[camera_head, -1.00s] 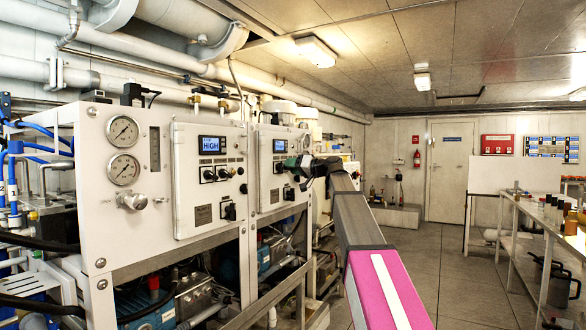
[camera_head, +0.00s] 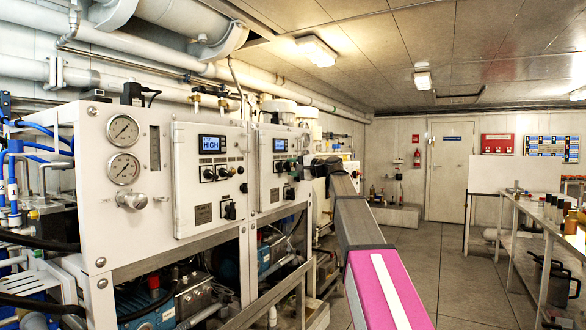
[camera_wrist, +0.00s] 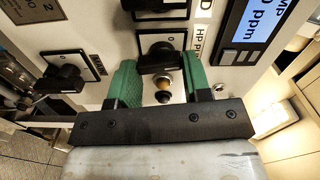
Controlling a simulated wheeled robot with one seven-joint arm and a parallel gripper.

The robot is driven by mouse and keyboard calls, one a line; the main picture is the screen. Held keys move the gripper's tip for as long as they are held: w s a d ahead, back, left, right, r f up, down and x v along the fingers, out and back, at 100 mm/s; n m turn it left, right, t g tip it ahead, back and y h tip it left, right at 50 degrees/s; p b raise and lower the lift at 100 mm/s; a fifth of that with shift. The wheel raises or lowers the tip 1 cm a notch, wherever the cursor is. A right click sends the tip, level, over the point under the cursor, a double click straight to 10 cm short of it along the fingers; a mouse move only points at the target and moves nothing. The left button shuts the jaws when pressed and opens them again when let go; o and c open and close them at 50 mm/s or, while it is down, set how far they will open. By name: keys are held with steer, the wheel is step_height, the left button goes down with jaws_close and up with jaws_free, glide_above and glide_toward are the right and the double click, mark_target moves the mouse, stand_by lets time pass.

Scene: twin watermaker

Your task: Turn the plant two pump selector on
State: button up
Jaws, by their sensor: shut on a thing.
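The plant two panel (camera_head: 280,172) is the farther of two white control panels in the head view. In the wrist view a black selector knob (camera_wrist: 160,57) on a square plate, beside partly hidden "HP P" lettering, sits between the green fingers of my gripper (camera_wrist: 158,66). The gripper is shut on this knob, close against the panel face. My gripper (camera_head: 298,167) is small at the panel's right side in the head view, where the knob cannot be made out. The knob's exact setting is hard to tell.
In the wrist view another black selector (camera_wrist: 64,78) is at the left, and a blue display (camera_wrist: 265,28) is at the upper right. The plant one panel (camera_head: 208,180) stands nearer. A workbench (camera_head: 545,215) lies right, with open floor (camera_head: 440,255) between.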

steer(key=shift+f+m, duration=0.1)
steer(key=shift+m, duration=0.9)
steer(key=o, duration=0.9)
steer(key=v, duration=1.1)
steer(key=shift+a, duration=0.1)
